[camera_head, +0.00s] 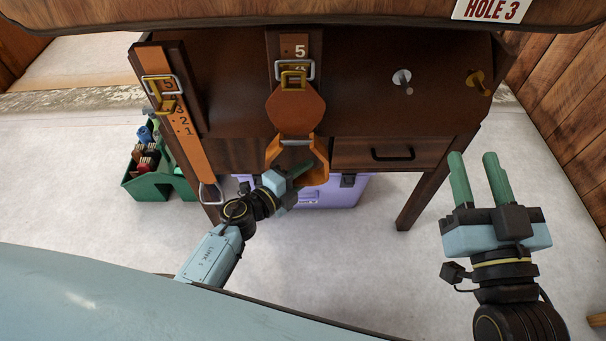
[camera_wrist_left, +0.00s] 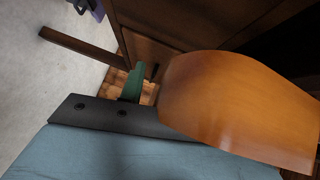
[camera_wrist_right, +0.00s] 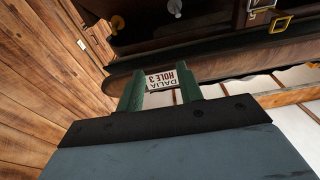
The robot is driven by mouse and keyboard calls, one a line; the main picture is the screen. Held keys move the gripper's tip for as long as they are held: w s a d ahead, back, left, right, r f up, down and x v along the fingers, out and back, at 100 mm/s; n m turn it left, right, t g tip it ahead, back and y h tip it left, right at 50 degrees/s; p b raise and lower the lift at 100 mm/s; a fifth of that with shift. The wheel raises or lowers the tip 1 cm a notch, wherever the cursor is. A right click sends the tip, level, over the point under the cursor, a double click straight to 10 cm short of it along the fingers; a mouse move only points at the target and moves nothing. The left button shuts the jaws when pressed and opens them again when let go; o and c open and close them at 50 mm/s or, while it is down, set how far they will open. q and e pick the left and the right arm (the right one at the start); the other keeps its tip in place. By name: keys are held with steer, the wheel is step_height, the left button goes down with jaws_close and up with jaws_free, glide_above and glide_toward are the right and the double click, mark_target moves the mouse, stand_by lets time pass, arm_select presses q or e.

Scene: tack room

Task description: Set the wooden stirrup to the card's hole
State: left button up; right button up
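The wooden stirrup (camera_head: 316,167) hangs below the desk front on the middle leather strap (camera_head: 294,46). A "5" shows on that strap above its buckle (camera_head: 293,78); the mark behind the buckle is partly hidden. My left gripper (camera_head: 294,170) is at the stirrup's lower part. In the left wrist view the stirrup (camera_wrist_left: 235,110) hides one finger; the visible finger stands as wide as on my open right gripper. I cannot tell if it touches. The card (camera_head: 492,9) reads "HOLE 3"; the right wrist view (camera_wrist_right: 165,82) adds "DALIA". My right gripper (camera_head: 474,180) is open and empty.
A second strap (camera_head: 187,140) with a metal stirrup (camera_head: 210,192) hangs at left. A purple box (camera_head: 335,193) and a green caddy (camera_head: 160,186) stand on the floor. A drawer (camera_head: 390,153), a silver knob (camera_head: 402,77) and a brass hook (camera_head: 478,80) are on the right.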

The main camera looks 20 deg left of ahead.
arm_select(q)
jaws_close()
stand_by(0.3)
